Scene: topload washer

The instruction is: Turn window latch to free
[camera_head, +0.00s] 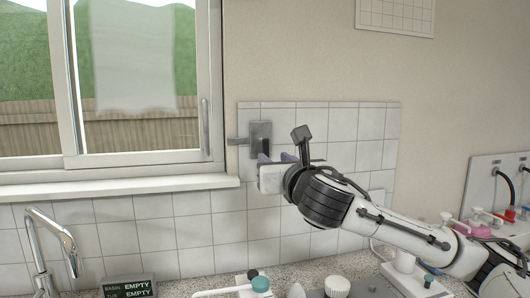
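The window latch (261,136) is a grey plate on the tiled wall just right of the window (130,85). A dark part shows at the plate's middle. My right gripper (276,158) reaches in from the right, just below the latch plate. Its two purple fingertips stand apart, with nothing seen between them. I cannot tell whether they touch the latch. The gripper's own body hides the wall behind it. My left gripper is not in view.
A faucet (55,238) stands at lower left. A small display (128,289) reads basin and tub "EMPTY". Knobs and a teal-capped part (261,284) line the bottom edge. Valves with hoses (507,190) are on the right wall. The tiled wall below the window is clear.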

